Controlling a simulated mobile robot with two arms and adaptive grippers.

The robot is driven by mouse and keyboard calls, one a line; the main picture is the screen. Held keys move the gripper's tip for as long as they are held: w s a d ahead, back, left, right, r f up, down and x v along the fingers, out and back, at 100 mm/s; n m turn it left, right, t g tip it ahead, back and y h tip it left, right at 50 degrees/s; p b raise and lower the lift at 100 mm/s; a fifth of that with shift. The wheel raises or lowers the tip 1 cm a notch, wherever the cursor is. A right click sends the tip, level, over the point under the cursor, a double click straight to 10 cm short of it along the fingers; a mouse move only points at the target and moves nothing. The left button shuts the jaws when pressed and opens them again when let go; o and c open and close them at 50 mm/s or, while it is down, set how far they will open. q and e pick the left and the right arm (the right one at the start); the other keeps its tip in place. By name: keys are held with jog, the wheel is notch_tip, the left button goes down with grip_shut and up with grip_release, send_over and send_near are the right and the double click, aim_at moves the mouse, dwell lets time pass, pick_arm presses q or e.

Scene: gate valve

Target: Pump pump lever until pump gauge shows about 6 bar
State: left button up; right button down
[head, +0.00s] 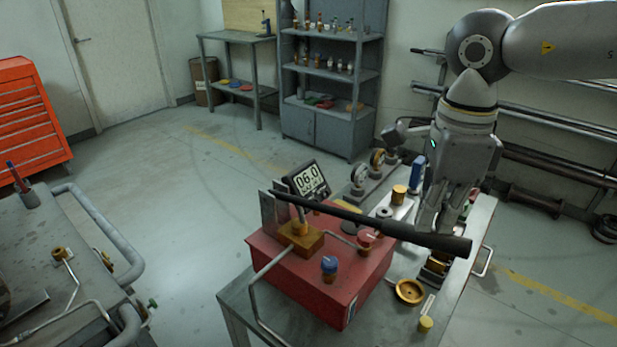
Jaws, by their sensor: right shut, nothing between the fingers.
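My right gripper (435,228) is shut and empty, pointing down at the lever's grip end. I cannot tell whether it touches the lever. My left gripper is not in view.
On the bench, a brass handwheel (410,291) and a yellow cap (426,324) lie right of the pump. Round gauges (359,176) stand behind it. A second bench (60,270) is at the left. Clear floor (180,200) lies between the benches.

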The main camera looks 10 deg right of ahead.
jog(key=shift+r, duration=0.1)
notch_tip(320, 180, up, 5)
jog(key=p, duration=0.4)
